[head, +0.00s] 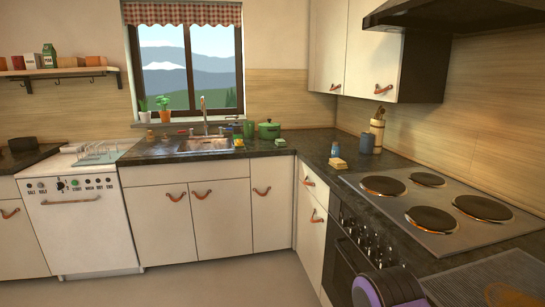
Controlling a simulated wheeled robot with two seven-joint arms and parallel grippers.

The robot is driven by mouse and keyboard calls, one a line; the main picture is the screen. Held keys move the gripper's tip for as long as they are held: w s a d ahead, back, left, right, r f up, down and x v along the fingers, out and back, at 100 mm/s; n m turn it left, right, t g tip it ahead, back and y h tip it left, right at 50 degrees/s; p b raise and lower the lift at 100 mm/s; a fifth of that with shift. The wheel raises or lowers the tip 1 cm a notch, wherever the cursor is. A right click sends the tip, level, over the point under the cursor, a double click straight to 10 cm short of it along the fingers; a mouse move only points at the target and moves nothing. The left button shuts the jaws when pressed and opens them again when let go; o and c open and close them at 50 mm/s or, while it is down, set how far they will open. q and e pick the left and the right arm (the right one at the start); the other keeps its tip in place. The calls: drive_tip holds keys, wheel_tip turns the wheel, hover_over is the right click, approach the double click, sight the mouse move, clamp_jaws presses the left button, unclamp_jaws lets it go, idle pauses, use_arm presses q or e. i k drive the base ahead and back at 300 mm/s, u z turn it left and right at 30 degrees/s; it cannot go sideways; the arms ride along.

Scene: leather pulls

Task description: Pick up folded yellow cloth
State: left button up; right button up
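A small pale yellow folded piece (338,163), which looks like the folded yellow cloth, lies on the dark right-hand counter, left of the hob's far corner. It is small in view, so its folds are hard to make out. Neither of my grippers shows in the head view. A dark rounded part with a purple ring at the bottom edge looks like a link of my own arm.
A small blue-capped bottle (335,149), a blue-grey cup (367,144) and a utensil holder (377,131) stand close behind the yellow piece. The hob (440,203) is to its right. A green pot (269,130) stands by the sink (205,145). The floor (225,280) is clear.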

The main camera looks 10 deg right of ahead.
sight(336, 162)
drive_tip(key=u, duration=0.45)
drive_tip(key=i, duration=1.6)
drive_tip(key=z, duration=0.45)
drive_tip(key=i, duration=1.2)
drive_tip(key=z, duration=0.9)
